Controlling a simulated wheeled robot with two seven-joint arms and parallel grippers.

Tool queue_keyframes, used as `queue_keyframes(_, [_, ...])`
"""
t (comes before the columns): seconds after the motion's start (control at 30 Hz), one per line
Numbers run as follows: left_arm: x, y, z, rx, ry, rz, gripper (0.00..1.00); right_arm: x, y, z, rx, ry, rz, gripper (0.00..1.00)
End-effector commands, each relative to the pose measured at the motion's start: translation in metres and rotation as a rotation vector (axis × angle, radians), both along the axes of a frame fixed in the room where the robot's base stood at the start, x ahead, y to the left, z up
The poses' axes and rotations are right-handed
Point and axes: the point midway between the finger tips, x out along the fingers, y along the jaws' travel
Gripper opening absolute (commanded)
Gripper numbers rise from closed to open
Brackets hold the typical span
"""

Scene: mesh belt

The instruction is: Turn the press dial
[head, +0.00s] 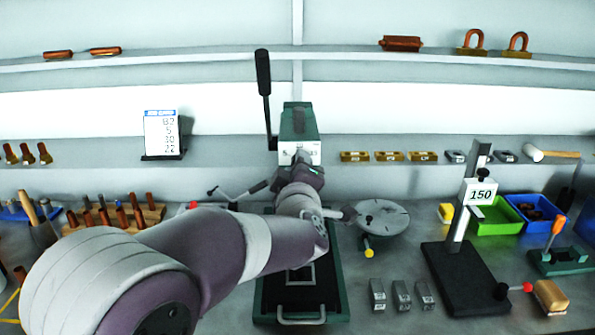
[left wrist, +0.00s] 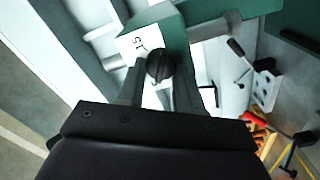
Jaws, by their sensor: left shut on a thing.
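The press (head: 299,119) stands at the middle back, with a green head, a white front plate and a long black-handled lever (head: 262,75) pointing up on its left. My left arm reaches in front of it and hides its dial in the head view. In the left wrist view, the dark round dial (left wrist: 160,66) sits in front of the white plate (left wrist: 137,45), which bears dark figures. My left gripper (left wrist: 158,84) has a finger on each side of the dial and is shut on it. My right gripper is not in view.
A round plate (head: 382,217) stands right of the press. Small metal blocks (head: 401,295) lie in front of it. A black stand with a "150" sign (head: 480,192), green bin (head: 494,218) and blue bin (head: 524,203) are further right. A wooden tool rack (head: 150,212) is on the left.

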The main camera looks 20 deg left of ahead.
Motion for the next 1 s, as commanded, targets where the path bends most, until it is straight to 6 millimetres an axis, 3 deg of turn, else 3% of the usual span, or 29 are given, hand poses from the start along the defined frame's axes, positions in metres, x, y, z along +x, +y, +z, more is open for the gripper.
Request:
queue_keyframes(0.3, [0.0, 0.0, -0.001, -0.001, 0.002, 0.0, 0.05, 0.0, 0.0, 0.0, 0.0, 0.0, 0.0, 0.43])
queue_keyframes(0.33, [0.0, 0.0, -0.001, -0.001, 0.002, 0.0, 0.42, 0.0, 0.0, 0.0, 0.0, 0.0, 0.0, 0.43])
queue_keyframes(0.4, [0.0, 0.0, -0.001, 0.0, 0.002, 0.001, 0.59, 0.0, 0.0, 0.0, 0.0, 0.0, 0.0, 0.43])
queue_keyframes(0.77, [-0.006, -0.002, 0.0, -0.001, 0.0, 0.0, 0.59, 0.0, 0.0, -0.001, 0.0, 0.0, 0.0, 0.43])
queue_keyframes(0.87, [-0.023, -0.007, 0.0, -0.001, -0.002, -0.003, 0.59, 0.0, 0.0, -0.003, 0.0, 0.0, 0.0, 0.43])
queue_keyframes(1.0, [-0.061, -0.019, 0.0, -0.002, -0.003, -0.005, 0.59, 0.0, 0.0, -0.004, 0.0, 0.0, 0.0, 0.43])
